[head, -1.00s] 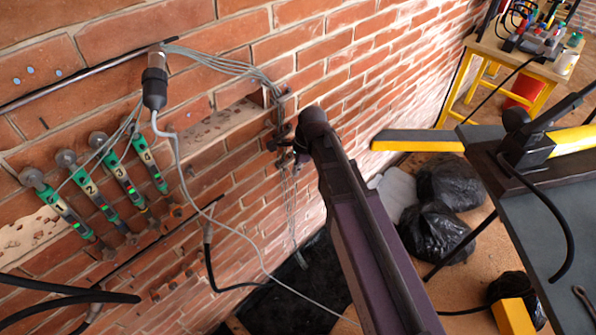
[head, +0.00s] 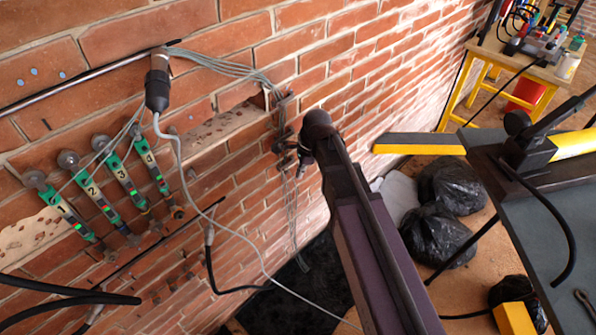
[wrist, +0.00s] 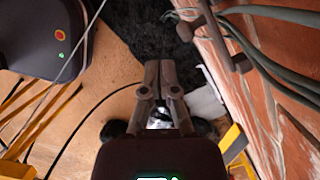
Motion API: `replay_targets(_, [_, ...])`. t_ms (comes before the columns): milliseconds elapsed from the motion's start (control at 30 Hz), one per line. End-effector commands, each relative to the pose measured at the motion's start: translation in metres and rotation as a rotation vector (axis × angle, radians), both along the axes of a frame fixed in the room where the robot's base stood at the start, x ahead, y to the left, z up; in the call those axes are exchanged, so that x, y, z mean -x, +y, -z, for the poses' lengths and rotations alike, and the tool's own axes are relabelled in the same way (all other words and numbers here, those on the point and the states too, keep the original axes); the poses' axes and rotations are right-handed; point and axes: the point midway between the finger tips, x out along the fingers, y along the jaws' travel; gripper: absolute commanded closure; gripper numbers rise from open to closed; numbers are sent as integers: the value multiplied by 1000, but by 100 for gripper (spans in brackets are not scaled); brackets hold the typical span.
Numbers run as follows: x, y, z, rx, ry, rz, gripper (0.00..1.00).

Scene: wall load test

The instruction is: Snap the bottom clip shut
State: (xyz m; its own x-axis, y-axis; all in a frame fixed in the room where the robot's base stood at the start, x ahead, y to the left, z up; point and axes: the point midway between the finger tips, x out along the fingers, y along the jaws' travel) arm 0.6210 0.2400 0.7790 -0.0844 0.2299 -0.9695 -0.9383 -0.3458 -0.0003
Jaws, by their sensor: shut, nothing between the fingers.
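Brown clips run down the brick wall along a bundle of grey cables (head: 293,205). An upper clip (head: 284,98) shows in the head view. A lower clip (head: 283,145) sits just left of my gripper (head: 304,163), which partly covers this area. In the wrist view my gripper (wrist: 159,66) is shut and empty, its fingertips over a dark patch of floor. There a brown clip piece with a round knob (wrist: 241,63) stands out from the wall, right of the fingers and apart from them. I cannot tell whether the bottom clip is open or shut.
Several green numbered gauges (head: 94,200) and a black cylindrical sensor (head: 157,88) with a white cable are on the wall at left. Black bags (head: 437,232) lie on the floor. A grey table (head: 560,230) stands at right.

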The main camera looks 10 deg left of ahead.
Motion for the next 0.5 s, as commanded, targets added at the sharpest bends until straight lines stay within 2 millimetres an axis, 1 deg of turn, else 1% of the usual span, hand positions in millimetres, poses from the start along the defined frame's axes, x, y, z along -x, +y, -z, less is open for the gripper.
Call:
replay_targets(33, [5, -5, 0, 0, 0, 0, 100])
replay_targets(200, [19, -21, 1, 0, 1, -1, 100])
replay_targets(300, [18, -22, -11, 0, 0, -3, 100])
replay_targets(500, [22, -24, -28, 0, 1, -3, 100])
